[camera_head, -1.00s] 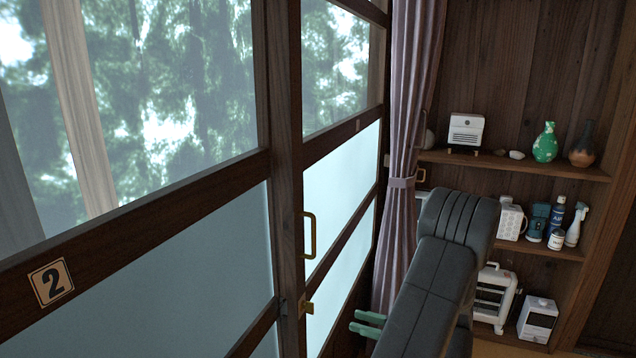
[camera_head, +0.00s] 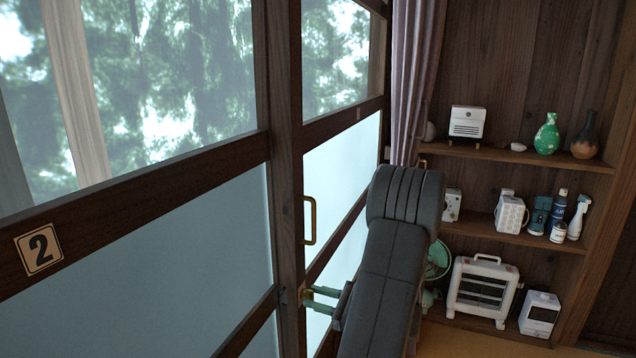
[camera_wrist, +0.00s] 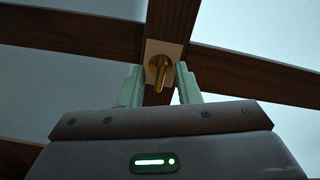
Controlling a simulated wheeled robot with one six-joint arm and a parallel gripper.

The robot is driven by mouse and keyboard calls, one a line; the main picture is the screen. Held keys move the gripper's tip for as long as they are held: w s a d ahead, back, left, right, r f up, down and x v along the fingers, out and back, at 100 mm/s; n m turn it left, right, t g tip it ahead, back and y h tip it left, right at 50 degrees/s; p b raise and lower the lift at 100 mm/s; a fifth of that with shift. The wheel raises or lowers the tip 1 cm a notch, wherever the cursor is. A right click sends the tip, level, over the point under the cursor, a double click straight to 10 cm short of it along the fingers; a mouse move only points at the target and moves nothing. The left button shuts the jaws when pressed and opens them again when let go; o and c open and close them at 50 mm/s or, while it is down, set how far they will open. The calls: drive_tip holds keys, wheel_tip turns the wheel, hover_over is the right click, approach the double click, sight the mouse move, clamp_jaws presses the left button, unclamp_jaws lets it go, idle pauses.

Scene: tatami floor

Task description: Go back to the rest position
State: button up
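My gripper (camera_head: 318,298) reaches left toward the dark wooden frame of the glass sliding door. In the wrist view, its two pale green fingers (camera_wrist: 160,88) are apart, with a visible gap between them. A small brass latch (camera_wrist: 160,72) on a light plate appears between the fingertips, with space on both sides. I cannot tell how far the tips are from it. In the head view the fingertips partly cover the latch. My dark padded arm rises in front of the door's right side. No rest position is marked in view.
A brass pull handle (camera_head: 308,220) is on the door frame above my gripper. A purple curtain (camera_head: 412,80) hangs behind my arm. Shelves (camera_head: 520,158) with vases, bottles and appliances stand at right. A white heater (camera_head: 484,288) and a green fan (camera_head: 438,260) are low beside my arm.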

drive_tip(key=s+d+n+b, duration=0.3)
drive_tip(key=s+d, duration=0.2)
drive_tip(key=d, duration=0.7)
drive_tip(key=shift+d+n, duration=0.2)
drive_tip(key=shift+n, duration=0.2)
drive_tip(key=shift+s, duration=0.1)
